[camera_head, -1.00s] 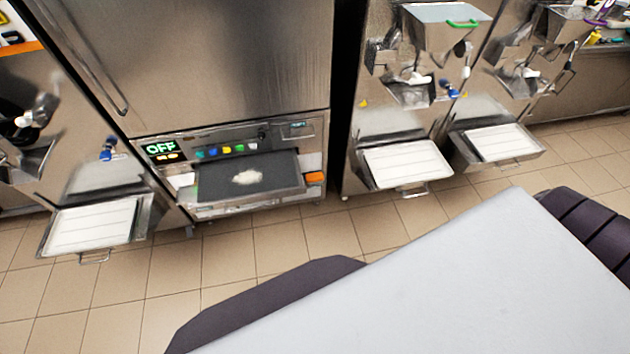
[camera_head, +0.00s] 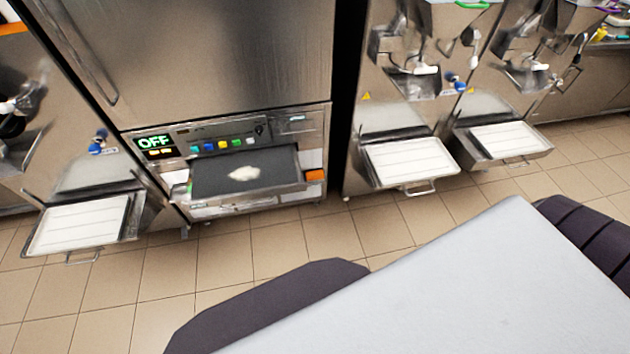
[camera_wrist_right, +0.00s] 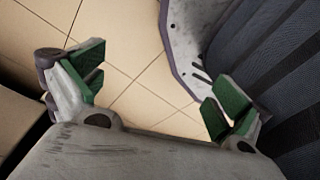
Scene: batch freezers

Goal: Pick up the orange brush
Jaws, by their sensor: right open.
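No orange brush can be made out for sure in either view. A small orange patch (camera_head: 316,175) shows at the right end of the open drawer on the middle machine in the head view; it is too small to tell what it is. My right gripper (camera_wrist_right: 155,88) is open and empty in the right wrist view, its green-padded fingers wide apart above the tiled floor. Neither gripper shows in the head view.
A dark drawer (camera_head: 215,178) with a pale lump stands out from the middle machine, whose display reads OFF. White trays (camera_head: 80,226) (camera_head: 405,160) (camera_head: 502,140) jut from the neighbouring machines. Tiled floor (camera_head: 270,250) lies clear in front of them.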

